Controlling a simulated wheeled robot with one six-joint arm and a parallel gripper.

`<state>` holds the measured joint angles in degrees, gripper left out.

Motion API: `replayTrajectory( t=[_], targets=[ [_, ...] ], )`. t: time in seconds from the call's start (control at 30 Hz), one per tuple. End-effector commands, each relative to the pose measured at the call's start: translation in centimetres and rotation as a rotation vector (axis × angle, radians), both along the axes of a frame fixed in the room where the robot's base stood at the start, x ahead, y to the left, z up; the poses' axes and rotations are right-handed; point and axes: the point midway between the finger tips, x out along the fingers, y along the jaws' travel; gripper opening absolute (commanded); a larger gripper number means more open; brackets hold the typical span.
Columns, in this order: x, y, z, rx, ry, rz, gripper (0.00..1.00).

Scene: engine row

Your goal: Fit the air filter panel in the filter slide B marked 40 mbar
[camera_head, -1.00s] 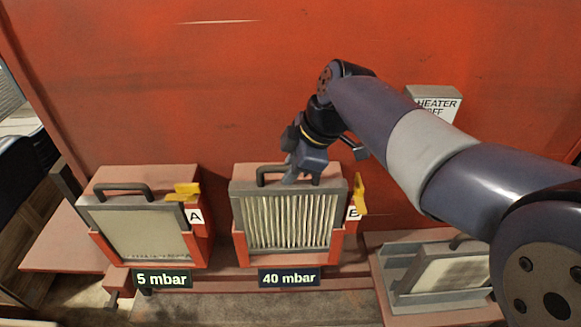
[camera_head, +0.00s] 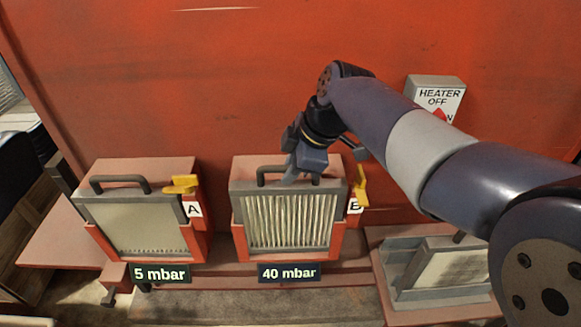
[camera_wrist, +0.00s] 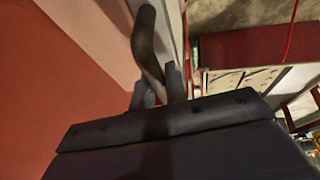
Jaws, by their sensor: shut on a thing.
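My gripper (camera_head: 300,172) is shut on the dark handle of the air filter panel (camera_head: 290,220), a grey frame with pale pleats. The panel stands upright in the red filter slide B (camera_head: 240,243), above the 40 mbar plate (camera_head: 289,272). Its lower edge is behind the slide's red front lip, so I cannot tell whether it is fully seated. A yellow lever (camera_head: 360,186) at the slide's right side points upward, clear of the panel. In the wrist view the fingers (camera_wrist: 160,90) are around the handle (camera_wrist: 148,45).
Slide A (camera_head: 200,235), marked 5 mbar, holds another panel (camera_head: 135,225), its yellow lever (camera_head: 181,185) lying across the top. At right a grey tray (camera_head: 400,298) holds a dirty pleated panel (camera_head: 455,268). A heater switch box (camera_head: 437,90) is on the red wall behind my arm.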

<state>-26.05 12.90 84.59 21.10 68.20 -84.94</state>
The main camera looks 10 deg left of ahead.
Motion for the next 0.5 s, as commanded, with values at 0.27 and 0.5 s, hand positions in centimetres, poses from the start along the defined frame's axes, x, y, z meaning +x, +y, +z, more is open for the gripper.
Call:
replayTrajectory(
  t=[0.27,0.5],
  targets=[
    [0.0,0.0,-0.7,0.002,-0.002,-0.001,0.0],
    [0.0,0.0,-1.2,0.002,-0.002,-0.001,0.0]
  ],
)
